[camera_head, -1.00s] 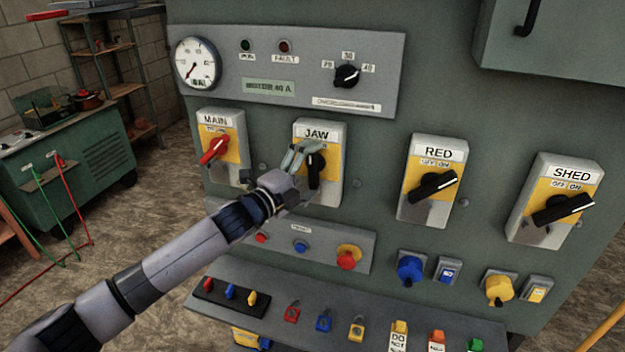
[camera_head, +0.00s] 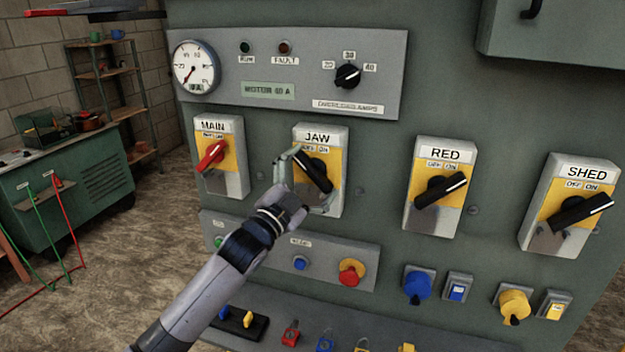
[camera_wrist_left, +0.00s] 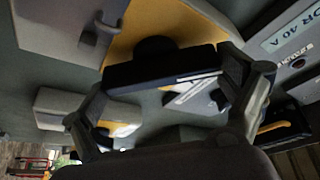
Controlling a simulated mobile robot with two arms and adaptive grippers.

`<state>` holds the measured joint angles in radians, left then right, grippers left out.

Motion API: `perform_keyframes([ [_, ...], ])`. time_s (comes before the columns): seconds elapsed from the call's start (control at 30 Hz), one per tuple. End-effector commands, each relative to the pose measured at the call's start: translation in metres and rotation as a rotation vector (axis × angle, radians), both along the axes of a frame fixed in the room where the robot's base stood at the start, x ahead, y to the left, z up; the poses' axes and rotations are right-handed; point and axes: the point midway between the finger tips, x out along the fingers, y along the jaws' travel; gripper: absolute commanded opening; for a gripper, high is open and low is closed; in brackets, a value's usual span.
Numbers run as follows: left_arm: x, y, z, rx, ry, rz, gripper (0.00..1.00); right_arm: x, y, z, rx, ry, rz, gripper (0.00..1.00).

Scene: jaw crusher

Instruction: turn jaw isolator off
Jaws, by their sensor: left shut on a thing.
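The JAW isolator (camera_head: 334,190) is a grey box with a yellow plate and OFF/ON labels on the front panel. Its black handle (camera_head: 316,176) tilts, with its upper end to the upper left near the OFF label and its lower end to the lower right. My left gripper (camera_head: 309,180) is shut on this handle, fingers on either end of it. In the left wrist view the black handle (camera_wrist_left: 163,68) lies between the two fingers of my left gripper (camera_wrist_left: 168,85). The gripper hides the isolator's lower left. My right gripper is not in view.
The MAIN isolator (camera_head: 232,181) with a red handle stands close on the left, the RED isolator (camera_head: 412,215) and SHED isolator (camera_head: 535,237) on the right. Below are a red button (camera_head: 351,272) and a ledge with padlocks (camera_head: 290,333). A rotary selector (camera_head: 347,76) sits above.

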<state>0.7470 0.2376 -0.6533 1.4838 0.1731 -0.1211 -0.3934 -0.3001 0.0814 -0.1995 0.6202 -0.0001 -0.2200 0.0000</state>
Motion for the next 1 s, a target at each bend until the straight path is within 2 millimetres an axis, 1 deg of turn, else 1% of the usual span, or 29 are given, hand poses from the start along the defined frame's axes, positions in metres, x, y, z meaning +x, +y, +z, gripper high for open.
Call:
perform_keyframes([
  [0.03,0.0001,-0.0003,-0.0024,-0.008,0.006,0.001,0.65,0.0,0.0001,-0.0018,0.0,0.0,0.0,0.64],
  [0.57,0.0003,0.0002,-0.0012,-0.027,0.013,0.0,0.65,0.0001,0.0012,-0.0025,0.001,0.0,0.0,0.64],
  [0.6,0.0002,0.0001,-0.0011,-0.027,0.013,0.0,0.96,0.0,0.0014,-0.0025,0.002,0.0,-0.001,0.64],
  [0.67,0.0002,0.0,-0.001,-0.027,0.012,0.0,1.0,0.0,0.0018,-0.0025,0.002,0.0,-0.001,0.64],
  [1.0,-0.0005,0.0003,-0.0005,-0.025,0.009,0.0,1.0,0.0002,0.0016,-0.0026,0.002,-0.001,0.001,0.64],
])
